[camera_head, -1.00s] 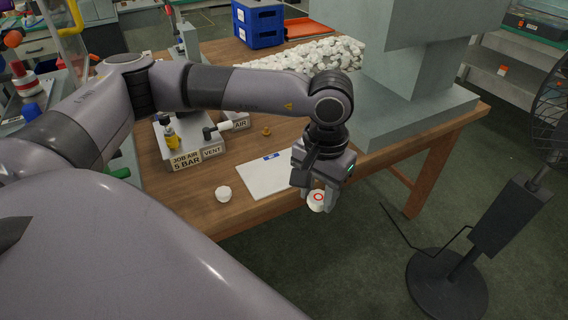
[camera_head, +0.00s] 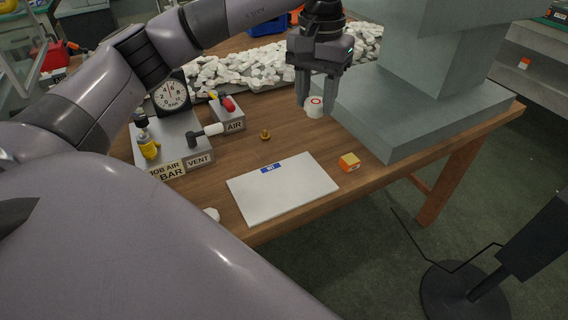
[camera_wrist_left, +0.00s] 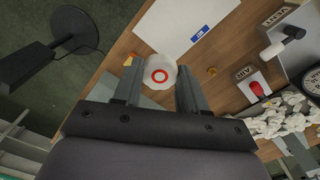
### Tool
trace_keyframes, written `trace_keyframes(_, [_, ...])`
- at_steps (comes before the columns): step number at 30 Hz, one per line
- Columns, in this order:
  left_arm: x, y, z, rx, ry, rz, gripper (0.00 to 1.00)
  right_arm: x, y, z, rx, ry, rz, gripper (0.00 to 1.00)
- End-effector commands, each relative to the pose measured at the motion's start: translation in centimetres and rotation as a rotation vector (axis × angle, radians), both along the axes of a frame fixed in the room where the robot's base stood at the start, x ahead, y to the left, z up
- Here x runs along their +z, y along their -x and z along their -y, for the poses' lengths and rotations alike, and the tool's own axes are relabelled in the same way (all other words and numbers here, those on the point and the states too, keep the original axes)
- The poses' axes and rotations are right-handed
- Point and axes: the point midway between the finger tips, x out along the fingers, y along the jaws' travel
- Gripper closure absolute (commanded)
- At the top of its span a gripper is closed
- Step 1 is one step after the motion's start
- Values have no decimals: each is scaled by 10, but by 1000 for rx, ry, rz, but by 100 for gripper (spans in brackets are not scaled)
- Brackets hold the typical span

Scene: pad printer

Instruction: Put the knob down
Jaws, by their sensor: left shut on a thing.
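The white knob (camera_head: 315,108) has a red ring on its top. It is between the fingers of my left gripper (camera_head: 315,98), which is shut on it. In the head view it appears beside the left edge of the grey machine base; I cannot tell its height above the table. The left wrist view shows the knob (camera_wrist_left: 157,73) with its red ring facing the camera, between the fingertips of the left gripper (camera_wrist_left: 157,78). A white plate (camera_head: 283,192) with a blue label lies on the wooden table. My right gripper is not in view.
Another white round piece (camera_head: 211,214) is partly hidden by my arm. An orange box (camera_head: 349,162) and a small brass piece (camera_head: 265,136) stand on the table. White pieces are heaped behind (camera_head: 255,72). An air panel with a gauge (camera_head: 172,92) is at left. The grey machine (camera_head: 400,120) stands at right.

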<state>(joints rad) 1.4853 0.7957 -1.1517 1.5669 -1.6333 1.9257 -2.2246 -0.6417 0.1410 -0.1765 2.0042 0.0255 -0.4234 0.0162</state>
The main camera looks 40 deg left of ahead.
Motion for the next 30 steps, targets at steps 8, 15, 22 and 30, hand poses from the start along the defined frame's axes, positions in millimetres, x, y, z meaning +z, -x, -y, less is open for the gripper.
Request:
trace_keyframes(8, [-8, -1, -17, 28, -2, -5, 91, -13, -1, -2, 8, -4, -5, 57])
trace_keyframes(15, [-71, -1, -17, 29, -2, -6, 91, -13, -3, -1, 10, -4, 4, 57])
trace_keyframes(22, [-125, -1, -16, 28, -1, -4, 91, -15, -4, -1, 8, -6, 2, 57])
trace_keyframes(30, [-148, -1, -16, 28, -2, -1, 91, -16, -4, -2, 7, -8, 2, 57])
